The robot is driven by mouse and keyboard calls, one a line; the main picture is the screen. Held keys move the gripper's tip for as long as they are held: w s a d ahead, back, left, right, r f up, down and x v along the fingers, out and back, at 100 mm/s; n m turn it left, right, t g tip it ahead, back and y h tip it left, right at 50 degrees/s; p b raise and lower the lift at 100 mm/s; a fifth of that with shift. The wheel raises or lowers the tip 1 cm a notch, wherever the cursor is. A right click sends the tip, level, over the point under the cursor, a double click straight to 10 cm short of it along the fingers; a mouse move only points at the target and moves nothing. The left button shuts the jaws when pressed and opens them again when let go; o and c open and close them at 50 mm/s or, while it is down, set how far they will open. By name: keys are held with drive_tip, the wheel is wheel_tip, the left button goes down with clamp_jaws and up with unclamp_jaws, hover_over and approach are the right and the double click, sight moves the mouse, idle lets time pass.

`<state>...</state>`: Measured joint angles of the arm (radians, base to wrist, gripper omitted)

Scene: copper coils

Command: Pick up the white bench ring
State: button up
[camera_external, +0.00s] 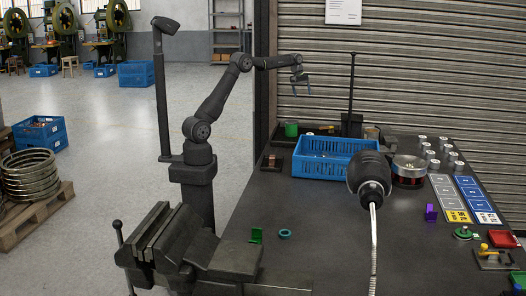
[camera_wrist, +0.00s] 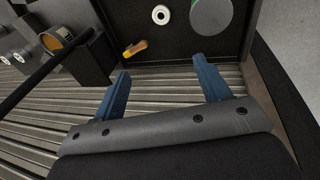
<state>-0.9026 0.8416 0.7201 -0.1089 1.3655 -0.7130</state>
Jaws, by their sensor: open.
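A blue crate (camera_external: 325,170) stands in front of the back edge things. The green cup (camera_external: 291,129) is at the back left. A thin black post (camera_external: 351,88) rises to the right of my gripper. A ribbed shutter (camera_external: 430,70) closes off the back.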

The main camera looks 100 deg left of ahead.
drive_tip(key=w+f+g, duration=0.1)
drive_tip(key=w+f, duration=0.1)
drive_tip(key=f, duration=0.4)
drive_tip(key=w+a+f, duration=0.1)
drive_tip(key=w+f, duration=0.1)
drive_tip(key=f, duration=0.5)
drive_tip(key=w+f+n+g+h, duration=0.1)
drive_tip(key=w+f, duration=0.1)
drive_tip(key=f, duration=0.5)
drive_tip(key=shift+a+f+g, duration=0.15)
drive_tip(key=shift+a+g, duration=0.15)
drive_tip(key=shift+a, duration=0.1)
drive_tip(key=shift+s+d+f, duration=0.1)
drive_tip(key=shift+f, duration=1.25)
drive_tip(key=shift+s+f, duration=0.1)
drive_tip(key=shift+f, duration=1.2)
drive_tip(key=c, duration=1.1)
